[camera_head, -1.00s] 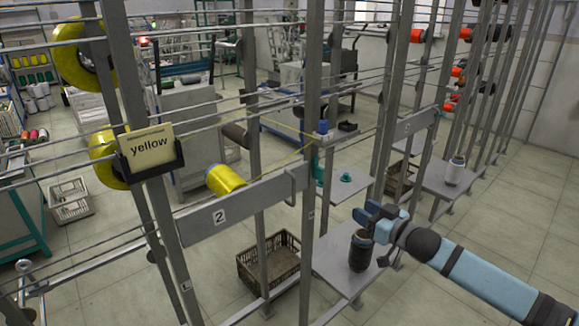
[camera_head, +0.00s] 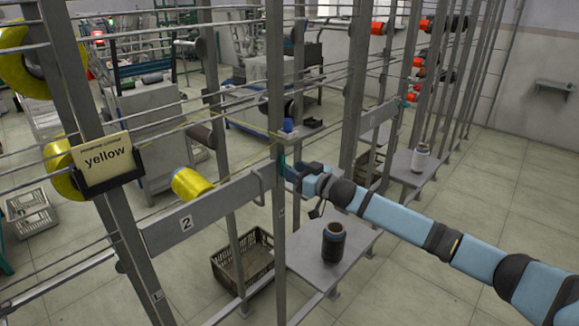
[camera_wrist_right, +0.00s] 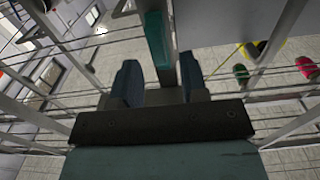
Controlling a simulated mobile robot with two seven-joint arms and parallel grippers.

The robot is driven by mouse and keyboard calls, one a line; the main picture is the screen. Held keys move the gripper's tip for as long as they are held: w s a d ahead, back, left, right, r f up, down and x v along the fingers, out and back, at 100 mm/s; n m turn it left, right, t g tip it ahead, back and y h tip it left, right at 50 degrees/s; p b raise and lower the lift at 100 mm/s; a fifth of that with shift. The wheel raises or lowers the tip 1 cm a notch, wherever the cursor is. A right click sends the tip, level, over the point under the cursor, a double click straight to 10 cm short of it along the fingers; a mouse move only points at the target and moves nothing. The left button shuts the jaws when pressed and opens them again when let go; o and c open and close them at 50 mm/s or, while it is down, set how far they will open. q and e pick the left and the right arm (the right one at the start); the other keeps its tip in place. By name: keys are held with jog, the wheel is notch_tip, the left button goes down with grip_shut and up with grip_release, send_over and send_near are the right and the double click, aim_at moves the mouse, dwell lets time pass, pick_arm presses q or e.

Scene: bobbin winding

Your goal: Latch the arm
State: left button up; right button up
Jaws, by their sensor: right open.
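My right gripper (camera_head: 293,172) is at the upright post below the blue thread guide (camera_head: 288,126). In the right wrist view the two dark blue fingers (camera_wrist_right: 159,78) stand apart, open. A teal lever-like piece (camera_wrist_right: 157,42) shows between and just beyond them; I take it to be the arm. It shows in the head view as a small teal strip (camera_head: 282,164) at the fingertips, partly hidden. I cannot tell whether the fingers touch it. A yellow bobbin (camera_head: 192,184) sits left of the post, above the rail marked 2. My left gripper is not in view.
A dark spool (camera_head: 334,243) stands on a grey shelf (camera_head: 310,268) below my right arm. A crate (camera_head: 243,262) lies on the floor. Metal posts and horizontal rods crowd around the gripper. Open floor lies to the right.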

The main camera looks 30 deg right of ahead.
jog(key=shift+x, duration=1.3)
grip_shut()
